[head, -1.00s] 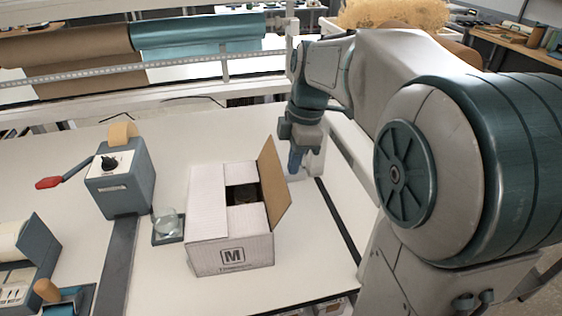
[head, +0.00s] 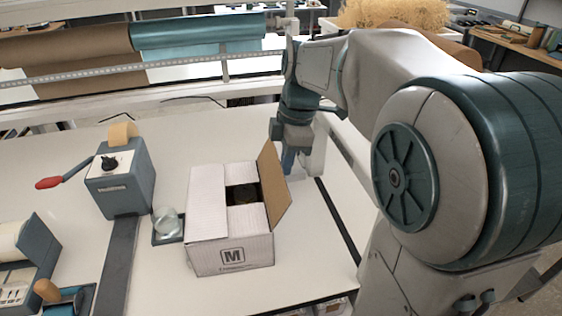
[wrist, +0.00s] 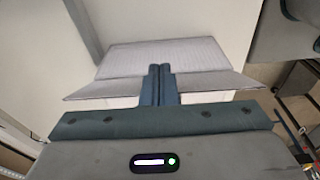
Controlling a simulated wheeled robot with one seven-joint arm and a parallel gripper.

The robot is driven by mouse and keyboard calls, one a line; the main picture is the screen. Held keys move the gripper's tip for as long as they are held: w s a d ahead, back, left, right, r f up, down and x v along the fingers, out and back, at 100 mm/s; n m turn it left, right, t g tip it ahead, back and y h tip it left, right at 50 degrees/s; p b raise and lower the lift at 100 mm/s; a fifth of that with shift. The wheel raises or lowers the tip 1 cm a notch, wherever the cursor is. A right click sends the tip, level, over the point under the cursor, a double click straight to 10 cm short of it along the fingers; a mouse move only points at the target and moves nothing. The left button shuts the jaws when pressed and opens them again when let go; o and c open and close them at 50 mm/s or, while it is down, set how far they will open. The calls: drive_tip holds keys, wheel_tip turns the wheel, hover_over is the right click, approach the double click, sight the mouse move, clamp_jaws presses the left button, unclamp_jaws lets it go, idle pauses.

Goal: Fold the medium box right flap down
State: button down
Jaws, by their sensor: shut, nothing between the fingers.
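The medium box (head: 230,256), white with an M on its front, stands on the white table. Its right flap (head: 273,188) stands up, tilted outward, showing its brown inner side. The left flap (head: 207,203) lies flat on top, as do the front and back pieces; a dark gap between them shows the inside. My gripper (head: 288,165) is at the far right corner of the box, behind the right flap's upper edge, which partly hides it. In the wrist view its fingers (wrist: 160,84) are together and empty, over pale box panels (wrist: 165,55). Contact with the flap cannot be told.
A grey dispenser (head: 122,185) with a red-handled crank is further left. The table is clear in front of and right of the box.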

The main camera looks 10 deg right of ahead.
drive_tip(key=shift+a, duration=1.55)
drive_tip(key=shift+w+a+r, duration=0.1)
drive_tip(key=shift+a, duration=0.9)
drive_tip(key=shift+a, duration=0.1)
drive_tip(key=a, duration=0.1)
drive_tip(key=a+f, duration=0.1)
drive_tip(key=a, duration=0.1)
drive_tip(key=shift+w+a+f, duration=0.1)
drive_tip(key=shift+a, duration=0.05)
